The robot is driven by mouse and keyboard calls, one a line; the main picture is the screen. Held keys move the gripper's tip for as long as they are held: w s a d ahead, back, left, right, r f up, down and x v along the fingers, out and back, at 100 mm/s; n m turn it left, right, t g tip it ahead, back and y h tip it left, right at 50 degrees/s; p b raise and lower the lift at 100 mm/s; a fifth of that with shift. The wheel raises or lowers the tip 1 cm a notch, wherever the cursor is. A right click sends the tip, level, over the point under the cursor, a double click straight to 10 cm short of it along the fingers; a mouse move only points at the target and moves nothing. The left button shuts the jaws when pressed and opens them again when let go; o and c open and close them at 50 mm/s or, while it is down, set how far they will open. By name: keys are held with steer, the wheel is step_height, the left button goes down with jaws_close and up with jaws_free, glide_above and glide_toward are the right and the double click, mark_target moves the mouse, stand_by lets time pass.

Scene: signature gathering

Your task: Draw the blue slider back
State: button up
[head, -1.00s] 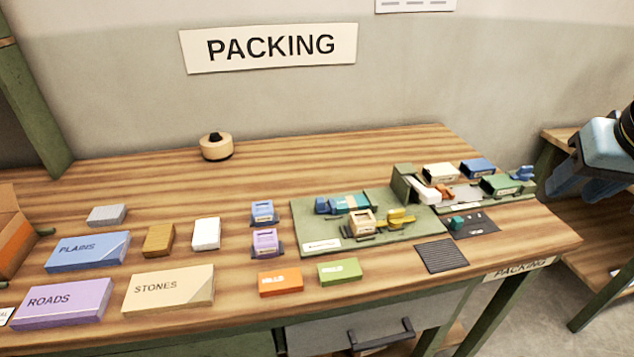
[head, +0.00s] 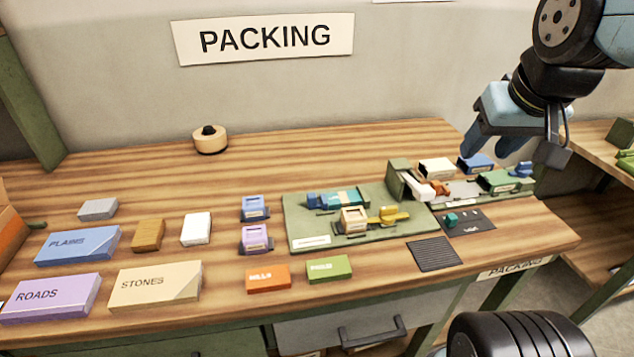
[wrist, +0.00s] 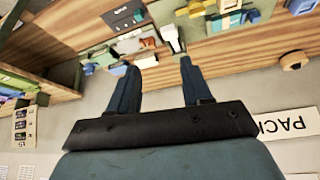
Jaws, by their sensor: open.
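My gripper (head: 492,146) is open and empty above the back right of the bench, apart from everything on it. Its two blue fingers also show in the wrist view (wrist: 158,68). Two blue parts could be the slider, and I cannot tell which. A small blue piece (head: 521,169) is at the far end of the right-hand fixture, beside a green block (head: 505,181). Another blue piece (head: 318,200) is at the left end of a teal block (head: 345,198) on the green board (head: 370,236). The upright green and white stand (head: 400,178) is between these fixtures.
A blue block (head: 476,163) and a cream block (head: 437,168) stand behind the right fixture. A dark ribbed mat (head: 434,254) lies in front. Labelled boxes, including ROADS (head: 45,297), fill the left side. The back middle is mostly clear except for a round wooden item (head: 210,140).

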steer(key=w+a+n+g, duration=0.2)
steer(key=w+a+n, duration=0.4)
steer(key=w+a, duration=0.1)
steer(key=n+g, duration=0.3)
steer(key=n, duration=1.1)
glide_above(311, 193)
step_height(311, 193, down, 10)
step_height(311, 193, down, 13)
steer(key=shift+s+d+f, duration=0.1)
steer(key=shift+s+f, duration=0.05)
steer(key=c, duration=0.9)
jaws_close()
